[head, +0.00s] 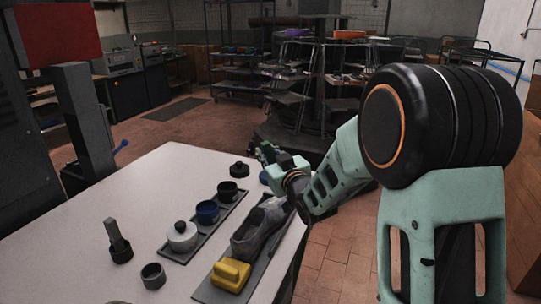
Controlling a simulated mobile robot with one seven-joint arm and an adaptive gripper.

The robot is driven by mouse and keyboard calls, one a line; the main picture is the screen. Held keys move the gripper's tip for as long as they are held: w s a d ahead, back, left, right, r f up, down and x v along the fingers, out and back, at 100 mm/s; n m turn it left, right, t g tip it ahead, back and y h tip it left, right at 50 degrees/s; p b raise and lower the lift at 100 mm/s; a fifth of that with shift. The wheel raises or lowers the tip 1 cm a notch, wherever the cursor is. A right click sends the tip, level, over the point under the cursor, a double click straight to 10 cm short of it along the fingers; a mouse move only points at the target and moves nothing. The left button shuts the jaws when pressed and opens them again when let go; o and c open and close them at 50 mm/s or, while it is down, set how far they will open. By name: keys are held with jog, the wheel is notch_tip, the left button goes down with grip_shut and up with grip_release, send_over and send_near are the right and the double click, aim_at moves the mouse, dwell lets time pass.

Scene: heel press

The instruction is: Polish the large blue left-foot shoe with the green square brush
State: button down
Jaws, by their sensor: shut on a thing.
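My gripper (264,153) is at the far right edge of the table, mostly hidden behind its own wrist. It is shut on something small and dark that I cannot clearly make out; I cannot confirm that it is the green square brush. A grey-blue shoe (250,243) lies on a dark mat (211,291) at the table's right edge, nearer to me than the gripper. A yellow block-like brush (231,272) sits on the mat at the shoe's near end.
A dark tray (205,240) left of the shoe holds a white lidded pot (182,238), a blue pot (207,213) and a black pot (228,193). A black lid (239,171) and a small blue piece (264,178) lie beyond. A handled tool (118,243) and dark cup (153,277) stand left.

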jog(key=shift+f, duration=0.1)
jog(key=shift+f+b, duration=1.3)
jog(key=shift+f, duration=1.65)
jog(key=shift+f+b, duration=0.7)
jog(key=shift+b, duration=0.2)
jog(key=shift+a, duration=0.15)
